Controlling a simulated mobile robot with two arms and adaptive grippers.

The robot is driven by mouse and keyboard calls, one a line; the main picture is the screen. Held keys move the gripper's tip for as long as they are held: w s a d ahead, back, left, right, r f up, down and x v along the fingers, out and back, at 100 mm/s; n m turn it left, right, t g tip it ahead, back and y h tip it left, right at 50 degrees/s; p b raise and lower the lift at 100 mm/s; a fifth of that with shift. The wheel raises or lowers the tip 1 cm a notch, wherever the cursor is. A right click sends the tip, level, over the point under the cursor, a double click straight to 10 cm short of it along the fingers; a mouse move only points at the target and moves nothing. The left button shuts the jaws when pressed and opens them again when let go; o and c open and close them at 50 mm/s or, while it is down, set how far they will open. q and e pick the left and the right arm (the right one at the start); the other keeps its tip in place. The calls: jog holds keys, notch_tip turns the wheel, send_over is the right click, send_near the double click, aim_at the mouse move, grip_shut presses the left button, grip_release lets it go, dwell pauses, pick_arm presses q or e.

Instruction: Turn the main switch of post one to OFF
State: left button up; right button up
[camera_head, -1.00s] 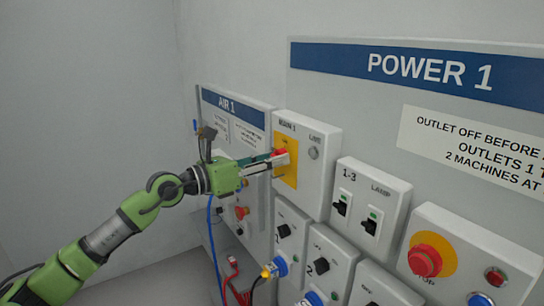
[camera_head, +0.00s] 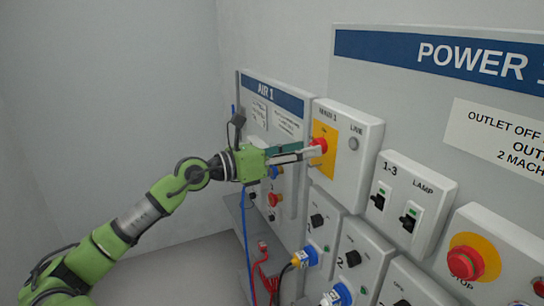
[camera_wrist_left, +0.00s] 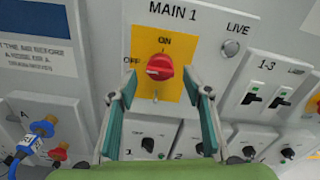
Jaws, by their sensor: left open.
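The MAIN 1 switch is a red rotary knob (camera_wrist_left: 160,67) on a yellow plate (camera_wrist_left: 172,42) marked ON at the top and OFF at the left, in the left wrist view. Its white marker appears to point left, toward OFF. In the head view the red knob (camera_head: 319,145) is partly hidden by my fingers. My left gripper (camera_head: 310,152) is in front of it. In the left wrist view my left gripper (camera_wrist_left: 160,92) is open, with one finger on each side below the knob, and nothing is between the fingertips. My right gripper is not in view.
A LIVE lamp (camera_wrist_left: 231,48) sits right of the knob. The 1-3 breaker box (camera_head: 408,200), a red STOP button (camera_head: 466,262) and outlets with plugs (camera_head: 305,258) are close by. The AIR 1 panel (camera_head: 270,93) stands left. Cables hang below.

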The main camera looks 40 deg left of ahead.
pick_arm(q)
jog(key=v, duration=0.9)
jog(key=shift+s, duration=0.3)
jog(key=shift+a, duration=0.1)
